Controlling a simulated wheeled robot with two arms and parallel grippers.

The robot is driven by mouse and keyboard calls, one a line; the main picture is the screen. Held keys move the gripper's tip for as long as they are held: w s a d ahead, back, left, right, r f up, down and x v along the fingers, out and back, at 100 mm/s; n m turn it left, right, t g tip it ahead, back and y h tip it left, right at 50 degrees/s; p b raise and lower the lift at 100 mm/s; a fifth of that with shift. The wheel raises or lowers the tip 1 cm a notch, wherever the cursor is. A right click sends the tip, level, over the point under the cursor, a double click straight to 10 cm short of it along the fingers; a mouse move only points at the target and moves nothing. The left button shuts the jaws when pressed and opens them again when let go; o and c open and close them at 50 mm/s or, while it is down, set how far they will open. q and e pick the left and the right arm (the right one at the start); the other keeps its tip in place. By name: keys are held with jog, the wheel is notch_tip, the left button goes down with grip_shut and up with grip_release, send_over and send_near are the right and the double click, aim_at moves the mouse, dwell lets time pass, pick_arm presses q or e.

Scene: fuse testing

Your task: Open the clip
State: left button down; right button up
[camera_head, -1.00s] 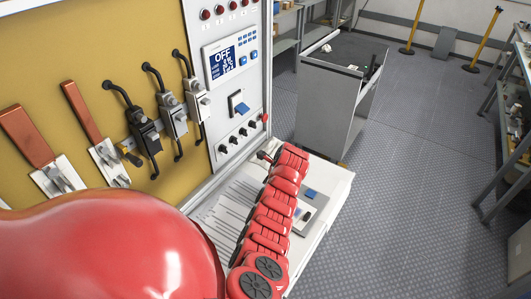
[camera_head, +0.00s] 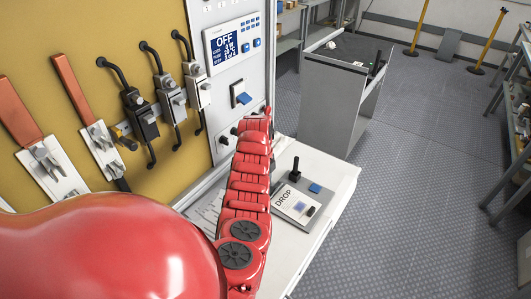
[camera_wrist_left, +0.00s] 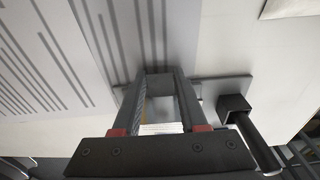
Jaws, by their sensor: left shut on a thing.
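I cannot tell for sure which part is the clip. In the left wrist view a black lever (camera_wrist_left: 250,125) leans just right of my left gripper (camera_wrist_left: 163,76). Its two dark fingers are shut on a pale thing (camera_wrist_left: 162,118) that I cannot identify, low over the tabletop. My right gripper is not in view.
A lined paper (camera_wrist_left: 50,60) lies on the table. A yellow panel (camera_head: 100,30) at left carries black and grey switches and copper-coloured handles. A display reading OFF (camera_head: 228,47) is beside it. A grey cart (camera_head: 335,95) stands behind the table; open floor is at right.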

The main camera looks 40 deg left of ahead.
pick_arm(q)
jog(key=shift+f, duration=0.1)
jog(key=shift+c, duration=2.2)
grip_release()
notch_tip(320, 180, up, 17)
jog(key=a, duration=0.1)
jog(key=shift+a+r+b, duration=0.15)
jog(key=shift+r+b, duration=0.05)
jog(key=shift+b, duration=0.1)
jog(key=shift+s, duration=0.15)
